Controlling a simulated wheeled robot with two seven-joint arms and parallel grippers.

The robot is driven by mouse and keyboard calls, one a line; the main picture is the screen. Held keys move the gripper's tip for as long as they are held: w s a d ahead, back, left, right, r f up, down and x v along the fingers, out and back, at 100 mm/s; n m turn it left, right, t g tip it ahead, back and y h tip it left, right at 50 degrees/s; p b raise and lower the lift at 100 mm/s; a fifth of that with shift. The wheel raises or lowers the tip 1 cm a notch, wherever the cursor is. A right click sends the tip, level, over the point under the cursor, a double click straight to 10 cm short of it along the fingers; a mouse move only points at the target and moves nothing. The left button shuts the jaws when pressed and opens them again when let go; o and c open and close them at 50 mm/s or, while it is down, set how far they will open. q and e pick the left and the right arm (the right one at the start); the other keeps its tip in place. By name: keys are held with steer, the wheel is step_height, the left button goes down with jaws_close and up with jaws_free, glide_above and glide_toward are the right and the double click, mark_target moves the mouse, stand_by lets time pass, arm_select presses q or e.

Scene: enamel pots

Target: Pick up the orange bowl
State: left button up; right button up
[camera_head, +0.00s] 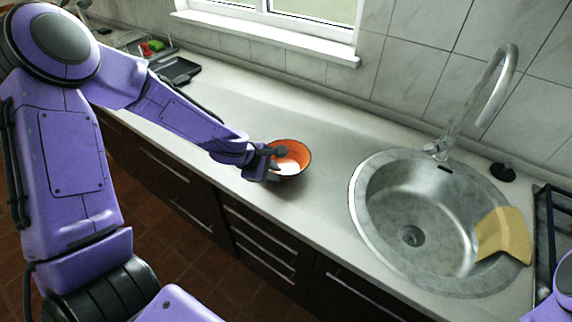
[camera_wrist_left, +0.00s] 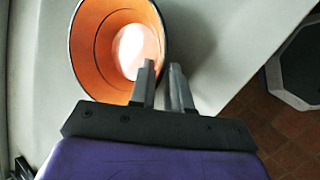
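The orange bowl (camera_head: 296,148), with a white patch at its inner bottom, is at the middle of the counter in the head view. It also shows at the upper left of the left wrist view (camera_wrist_left: 90,45), cut off at the top. My left gripper (camera_head: 280,158) is at its rim. In the left wrist view the fingers (camera_wrist_left: 162,75) are close together, one over the bowl's inside and one outside, with the wall between them. It looks shut on the rim. I cannot tell whether the bowl is off the counter. My right gripper is not in view.
A round metal sink (camera_head: 385,200) with a tall faucet (camera_head: 497,85) lies to the right. A yellow cloth (camera_head: 503,235) hangs over its rim. A dark tray (camera_head: 178,70) is at the back left. The counter (camera_head: 325,185) between bowl and sink is clear.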

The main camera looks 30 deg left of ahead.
mark_target(280, 175)
arm_select(q)
steer(key=x, duration=0.4)
steer(key=shift+w, duration=0.1)
steer(key=shift+d+r, duration=0.1)
steer(key=shift+r, duration=0.05)
jaws_close()
